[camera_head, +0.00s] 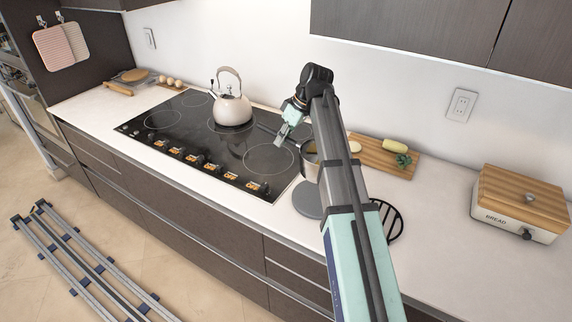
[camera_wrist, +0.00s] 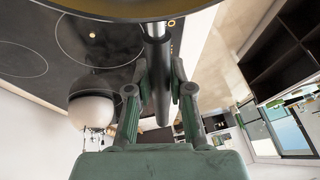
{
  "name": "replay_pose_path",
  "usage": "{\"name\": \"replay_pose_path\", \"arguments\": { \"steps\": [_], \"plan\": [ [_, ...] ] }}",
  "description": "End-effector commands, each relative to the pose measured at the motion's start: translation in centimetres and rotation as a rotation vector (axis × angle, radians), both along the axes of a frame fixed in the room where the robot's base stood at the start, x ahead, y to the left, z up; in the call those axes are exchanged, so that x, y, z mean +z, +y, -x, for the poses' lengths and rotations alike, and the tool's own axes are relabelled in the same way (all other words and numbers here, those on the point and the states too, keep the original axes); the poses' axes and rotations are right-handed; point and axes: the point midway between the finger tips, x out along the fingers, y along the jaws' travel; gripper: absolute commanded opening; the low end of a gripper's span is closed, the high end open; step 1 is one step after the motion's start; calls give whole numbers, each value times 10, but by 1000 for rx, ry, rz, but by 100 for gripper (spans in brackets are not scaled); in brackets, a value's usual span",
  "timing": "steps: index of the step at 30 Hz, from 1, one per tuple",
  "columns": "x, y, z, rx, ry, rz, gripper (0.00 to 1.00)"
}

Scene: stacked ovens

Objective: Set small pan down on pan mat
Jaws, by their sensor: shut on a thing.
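My gripper (camera_head: 284,133) is shut on the handle (camera_wrist: 159,75) of the small pan. A round black slotted trivet (camera_head: 393,227) lies further right, partly hidden by my arm. I cannot tell which one is the pan mat.
The black cooktop (camera_head: 270,158) has a white kettle (camera_head: 231,105) at its back. A wooden board (camera_head: 372,152) with food lies behind my arm. A bread box (camera_head: 520,203) stands at the right. The counter between trivet and bread box is clear.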

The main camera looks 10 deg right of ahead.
Motion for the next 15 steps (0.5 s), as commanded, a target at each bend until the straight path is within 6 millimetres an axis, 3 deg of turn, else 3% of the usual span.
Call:
{"name": "replay_pose_path", "arguments": {
  "steps": [3, 9, 15],
  "plan": [
    [-26, 0, 2, 0, 4, -1, 0],
    [-60, 0, 1, 1, 2, -1, 0],
    [-73, 0, 0, 0, 1, -1, 0]
  ]
}}
